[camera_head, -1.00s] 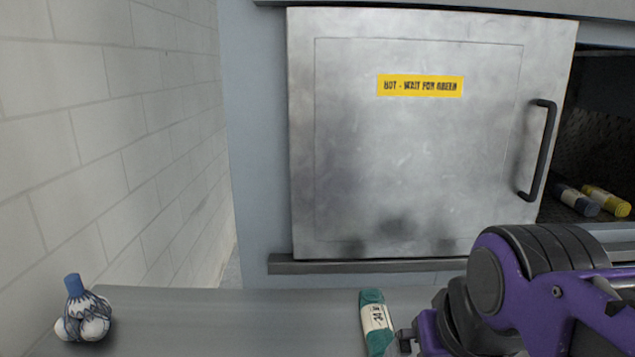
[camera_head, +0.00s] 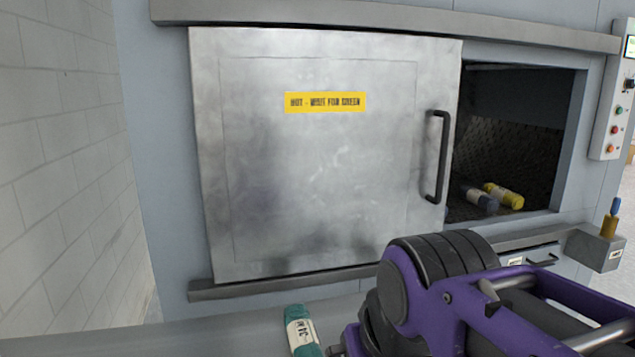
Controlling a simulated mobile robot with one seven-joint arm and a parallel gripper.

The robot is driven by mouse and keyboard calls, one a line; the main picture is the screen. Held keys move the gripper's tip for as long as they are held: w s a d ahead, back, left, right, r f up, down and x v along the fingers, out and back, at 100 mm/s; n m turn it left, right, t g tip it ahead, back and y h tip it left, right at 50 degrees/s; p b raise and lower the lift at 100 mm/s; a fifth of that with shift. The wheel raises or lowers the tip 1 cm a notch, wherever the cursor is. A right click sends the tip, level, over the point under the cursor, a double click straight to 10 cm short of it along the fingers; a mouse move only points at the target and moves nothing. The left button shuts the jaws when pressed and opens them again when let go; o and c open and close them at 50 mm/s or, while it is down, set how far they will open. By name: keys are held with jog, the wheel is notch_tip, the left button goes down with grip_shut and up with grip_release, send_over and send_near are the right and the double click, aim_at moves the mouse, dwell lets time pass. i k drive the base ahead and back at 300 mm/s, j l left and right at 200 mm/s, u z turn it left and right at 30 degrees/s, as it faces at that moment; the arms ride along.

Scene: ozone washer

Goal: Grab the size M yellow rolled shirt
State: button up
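A yellow rolled shirt (camera_head: 504,196) with a pale label band lies inside the washer's open chamber, near its front opening, to the right of the sliding door. Its size letter is too small to read. A dark blue rolled shirt (camera_head: 480,198) lies just left of it. A teal rolled shirt (camera_head: 301,332) with a white label lies on the grey ledge at the bottom of the view. My purple and black arm crosses the lower right. My gripper's fingers cannot be made out, so its state does not show.
The metal sliding door (camera_head: 325,150) with a black handle (camera_head: 437,157) covers the left of the washer front; the opening (camera_head: 510,130) is on the right. A control panel (camera_head: 613,110) is at the far right. A grey box (camera_head: 594,248) with a blue-topped item juts out below it.

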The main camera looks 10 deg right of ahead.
aim_at(508, 198)
jog(key=k+l+z, duration=0.15)
jog(key=l+z, duration=0.35)
jog(key=l, duration=0.35)
jog(key=l+z, duration=0.45)
jog(key=l, duration=0.35)
